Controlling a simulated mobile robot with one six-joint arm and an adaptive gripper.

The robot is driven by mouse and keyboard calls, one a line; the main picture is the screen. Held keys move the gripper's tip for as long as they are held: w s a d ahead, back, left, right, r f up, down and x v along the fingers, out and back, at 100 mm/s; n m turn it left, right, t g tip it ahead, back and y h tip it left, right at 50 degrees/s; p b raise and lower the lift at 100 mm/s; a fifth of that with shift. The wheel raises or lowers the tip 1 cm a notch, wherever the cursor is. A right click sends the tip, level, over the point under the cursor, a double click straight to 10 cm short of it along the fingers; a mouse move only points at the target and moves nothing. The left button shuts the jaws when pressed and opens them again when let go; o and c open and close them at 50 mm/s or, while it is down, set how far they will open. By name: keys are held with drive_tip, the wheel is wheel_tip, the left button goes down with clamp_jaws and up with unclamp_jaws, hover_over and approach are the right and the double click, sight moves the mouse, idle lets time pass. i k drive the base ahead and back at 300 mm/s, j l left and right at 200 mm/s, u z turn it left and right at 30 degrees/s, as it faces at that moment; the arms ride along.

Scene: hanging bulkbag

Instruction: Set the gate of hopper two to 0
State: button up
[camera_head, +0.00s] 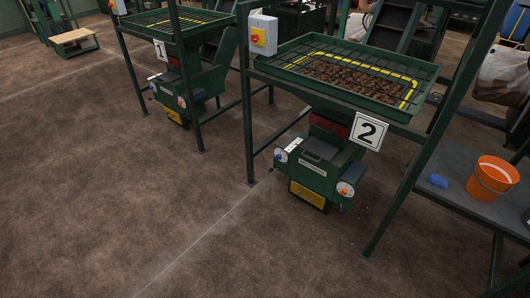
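Hopper two (292,73) stands right of centre in the head view, a green tray on a dark green frame. A white sign "2" (369,131) hangs at its front right corner. Its tray holds brown lumps under a dark grid, inside a yellow line. Below is a green unit (318,166) with a white dial with blue (281,155) at its left and a white dial with orange (346,189) at its right. Which one belongs to the gate, and their readings, are too small to tell. My gripper is not in view.
Hopper one (207,28) with a "1" sign stands further left. A switch box (263,37) sits on hopper two's left post. An orange bucket (492,179) and a blue item (438,181) lie on a grey platform at right. The brown floor in front is clear.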

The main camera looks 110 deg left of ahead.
sight(326, 150)
drive_tip(key=u, duration=3.25)
drive_tip(key=i+u, duration=0.35)
drive_tip(key=i, duration=2)
